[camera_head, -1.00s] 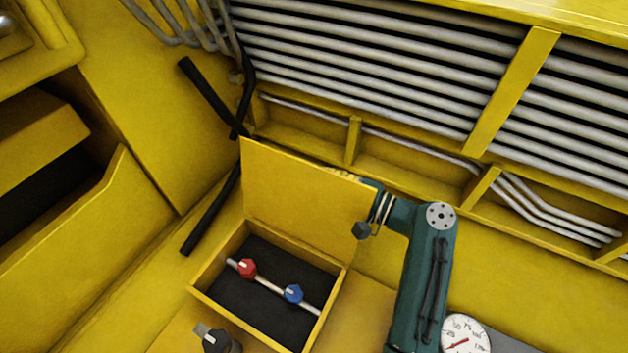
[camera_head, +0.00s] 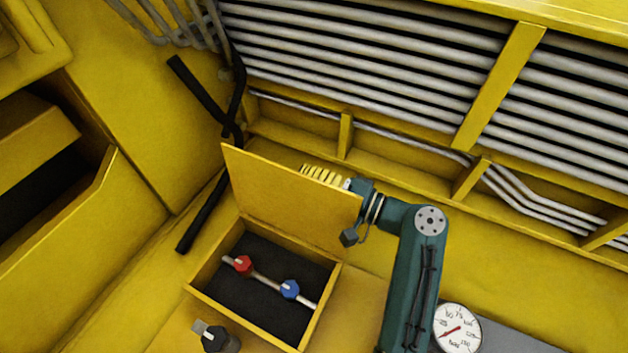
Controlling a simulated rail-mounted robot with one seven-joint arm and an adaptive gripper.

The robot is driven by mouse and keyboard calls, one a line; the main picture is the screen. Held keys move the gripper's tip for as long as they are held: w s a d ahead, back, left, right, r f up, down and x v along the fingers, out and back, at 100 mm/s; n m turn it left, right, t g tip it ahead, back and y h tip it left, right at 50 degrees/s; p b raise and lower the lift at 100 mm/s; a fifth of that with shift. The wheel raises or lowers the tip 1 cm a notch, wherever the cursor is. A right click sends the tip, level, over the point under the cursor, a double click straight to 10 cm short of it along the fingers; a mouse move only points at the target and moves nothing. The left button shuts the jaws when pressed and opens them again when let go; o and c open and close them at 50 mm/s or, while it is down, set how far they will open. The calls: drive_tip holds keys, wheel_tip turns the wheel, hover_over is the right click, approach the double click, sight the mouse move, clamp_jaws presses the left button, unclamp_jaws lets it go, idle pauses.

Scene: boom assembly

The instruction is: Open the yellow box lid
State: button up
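The yellow box (camera_head: 314,325) has a dark inside with a red knob (camera_head: 243,264) and a blue knob (camera_head: 289,289) on a pale rod. Its yellow lid (camera_head: 285,200) stands raised at the box's back edge, leaving the inside exposed. My teal arm (camera_head: 410,270) comes up from the right of the box and its end reaches behind the lid's right part. A yellow ribbed part (camera_head: 323,175) at the arm's end shows above the lid's top edge. My gripper's fingers are hidden behind the lid, so contact with it cannot be seen.
A black knob (camera_head: 215,338) sits at the front left of the box, and a round gauge (camera_head: 456,328) is right of my arm. Black hoses (camera_head: 207,210) lie left of the lid. Grey pipes (camera_head: 370,65) and yellow compartments (camera_head: 395,165) are behind.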

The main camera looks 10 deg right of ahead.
drive_tip(key=shift+o, duration=0.5)
drive_tip(key=shift+a+f, duration=0.4)
drive_tip(key=shift+a, duration=0.25)
drive_tip(key=shift+s+d, duration=0.1)
drive_tip(key=shift+d, duration=0.1)
drive_tip(key=v, duration=1.2)
drive_tip(key=shift+d+r, duration=0.35)
drive_tip(key=shift+d, duration=0.1)
drive_tip(key=shift+d, duration=0.1)
drive_tip(key=v, duration=1.3)
drive_tip(key=shift+d+b, duration=0.35)
drive_tip(key=shift+b, duration=0.05)
